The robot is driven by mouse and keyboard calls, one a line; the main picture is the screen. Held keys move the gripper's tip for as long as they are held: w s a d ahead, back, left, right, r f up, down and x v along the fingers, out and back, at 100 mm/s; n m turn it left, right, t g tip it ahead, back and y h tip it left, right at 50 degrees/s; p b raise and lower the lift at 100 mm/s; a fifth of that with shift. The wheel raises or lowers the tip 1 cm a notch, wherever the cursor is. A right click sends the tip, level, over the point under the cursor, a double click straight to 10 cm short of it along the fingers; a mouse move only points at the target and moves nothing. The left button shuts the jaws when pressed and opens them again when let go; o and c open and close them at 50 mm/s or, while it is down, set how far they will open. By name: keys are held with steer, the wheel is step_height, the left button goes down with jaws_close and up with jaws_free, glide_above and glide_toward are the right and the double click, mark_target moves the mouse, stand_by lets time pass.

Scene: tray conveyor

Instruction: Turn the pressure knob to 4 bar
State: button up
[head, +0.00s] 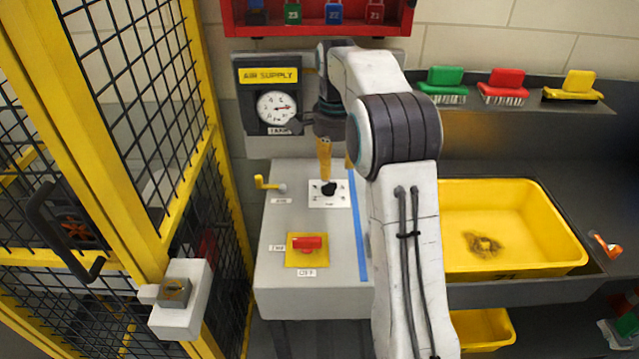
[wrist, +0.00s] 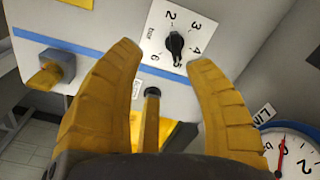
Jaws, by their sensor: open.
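The black pressure knob (head: 329,188) sits on a white dial plate on the grey panel, just below my gripper (head: 324,176) in the head view. In the wrist view the knob (wrist: 175,46) shows with numbers 2 to 6 and "bar" around it. Its long shape runs towards the 5, though I cannot be sure which end is the pointer. My gripper (wrist: 163,57) is open, its yellow fingers spread. The knob lies just beyond the fingertips, nearer the right finger, with nothing held. The air supply gauge (head: 276,107) stands behind; its red needle shows in the wrist view.
A yellow lever (head: 265,182) is left of the dial plate. A yellow mesh fence stands at left, a yellow tub (head: 515,190) at right. A blue stripe crosses the panel.

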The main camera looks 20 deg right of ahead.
mark_target(330, 186)
steer(key=shift+w+d+f+m, duration=0.25)
steer(key=shift+w+f+m, duration=0.25)
steer(key=shift+w+f, duration=0.45)
steer(key=shift+f, duration=3.35)
steer(key=shift+c, duration=0.3)
jaws_close()
